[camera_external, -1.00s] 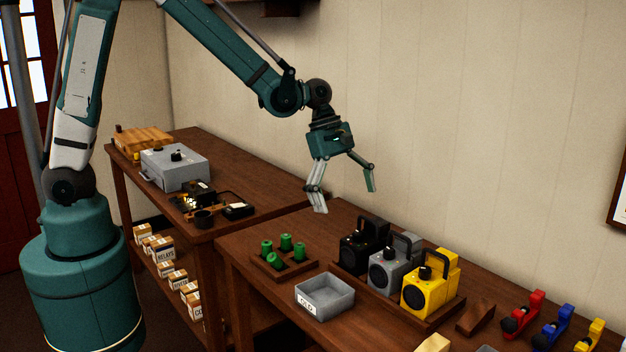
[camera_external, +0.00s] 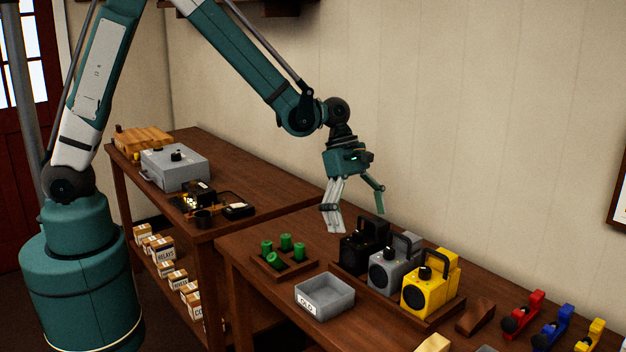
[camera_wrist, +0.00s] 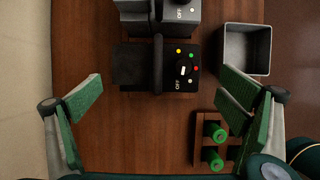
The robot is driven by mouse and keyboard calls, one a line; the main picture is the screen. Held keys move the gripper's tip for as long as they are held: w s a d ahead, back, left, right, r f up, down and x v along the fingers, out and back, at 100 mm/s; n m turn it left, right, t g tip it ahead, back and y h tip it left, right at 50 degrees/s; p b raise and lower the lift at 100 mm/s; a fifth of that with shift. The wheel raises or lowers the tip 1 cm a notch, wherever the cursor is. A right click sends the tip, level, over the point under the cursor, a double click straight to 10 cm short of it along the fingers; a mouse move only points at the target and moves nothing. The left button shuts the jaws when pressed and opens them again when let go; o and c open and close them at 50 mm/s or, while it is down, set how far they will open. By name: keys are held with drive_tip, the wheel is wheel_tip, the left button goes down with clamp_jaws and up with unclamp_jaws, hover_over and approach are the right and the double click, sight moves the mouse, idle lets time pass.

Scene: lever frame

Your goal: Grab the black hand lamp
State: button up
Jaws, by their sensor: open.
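The black hand lamp (camera_external: 358,251) stands at the left end of a row of three lamps on a wooden tray (camera_external: 432,322). In the wrist view the black lamp (camera_wrist: 135,66) shows from above, with its handle and a panel of coloured dots marked OFF. My gripper (camera_external: 357,220) is open and empty, just above the black lamp in the external view. In the wrist view its fingers (camera_wrist: 165,105) are spread wide, and the lamp lies ahead between their lines, apart from both.
The grey lamp (camera_external: 388,274) stands right beside the black one, then the yellow lamp (camera_external: 425,293). A grey OLD bin (camera_external: 325,297) and a wooden holder with green cylinders (camera_external: 285,252) sit in front and left. Bare tabletop lies left of the lamps.

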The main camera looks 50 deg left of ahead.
sight(370, 219)
drive_tip(key=shift+x, duration=1.1)
drive_tip(key=shift+x, duration=2.5)
drive_tip(key=c, duration=1.2)
drive_tip(key=shift+c, duration=0.2)
drive_tip(key=shift+r, duration=0.1)
drive_tip(key=shift+r, duration=4.9)
